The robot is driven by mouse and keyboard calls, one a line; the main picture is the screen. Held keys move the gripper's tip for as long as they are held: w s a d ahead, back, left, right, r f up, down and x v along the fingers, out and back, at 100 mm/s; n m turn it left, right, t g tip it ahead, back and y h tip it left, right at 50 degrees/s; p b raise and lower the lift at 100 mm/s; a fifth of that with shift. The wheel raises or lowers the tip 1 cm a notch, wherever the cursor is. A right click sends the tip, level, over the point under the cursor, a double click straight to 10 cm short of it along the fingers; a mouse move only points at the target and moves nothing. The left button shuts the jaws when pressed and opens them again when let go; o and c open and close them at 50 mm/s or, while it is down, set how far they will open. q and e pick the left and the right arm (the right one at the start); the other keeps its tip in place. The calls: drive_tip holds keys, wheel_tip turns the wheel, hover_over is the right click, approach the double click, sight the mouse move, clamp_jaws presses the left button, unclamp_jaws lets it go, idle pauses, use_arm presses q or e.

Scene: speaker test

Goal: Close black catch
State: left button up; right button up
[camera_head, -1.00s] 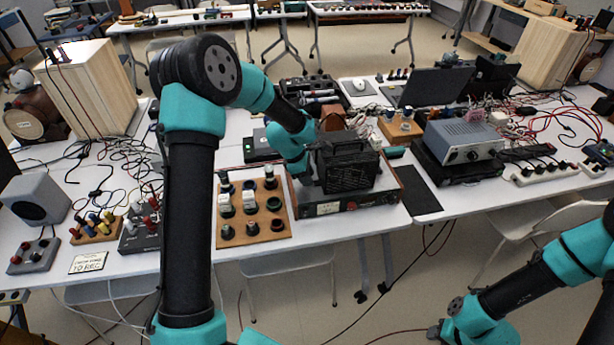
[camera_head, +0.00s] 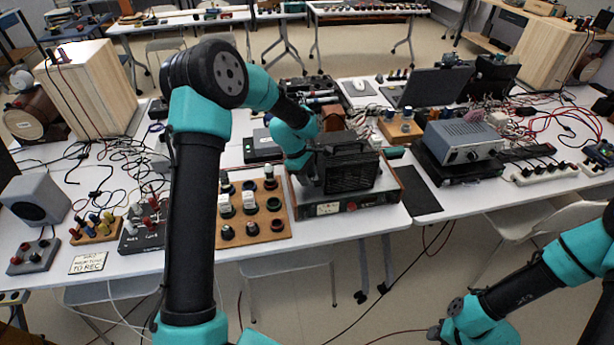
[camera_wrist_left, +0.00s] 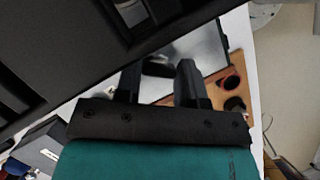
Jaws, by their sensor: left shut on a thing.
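The black case (camera_head: 352,172) with a top handle stands on a flat metal-fronted unit (camera_head: 345,207) near the table's front edge. In the left wrist view the dark case (camera_wrist_left: 60,50) fills the upper left. My left gripper (camera_head: 318,172) is at the left side of the case. In the left wrist view my left gripper (camera_wrist_left: 160,68) has its two fingers shut on a small dark piece at the case's edge, which I take to be the black catch (camera_wrist_left: 158,67). Its outline is unclear, and the head view does not show it.
A wooden board with several knobs (camera_head: 283,226) lies left of the unit; it also shows in the left wrist view (camera_wrist_left: 231,85). A black mat (camera_head: 416,195) lies to the right. A grey instrument (camera_head: 462,140) and cables stand farther right. A speaker (camera_head: 35,199) is far left.

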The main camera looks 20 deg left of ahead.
use_arm(q)
drive_tip(key=o, duration=0.9)
drive_tip(key=shift+o, duration=0.2)
drive_tip(key=v, duration=1.7)
drive_tip(key=shift+a+r, duration=0.15)
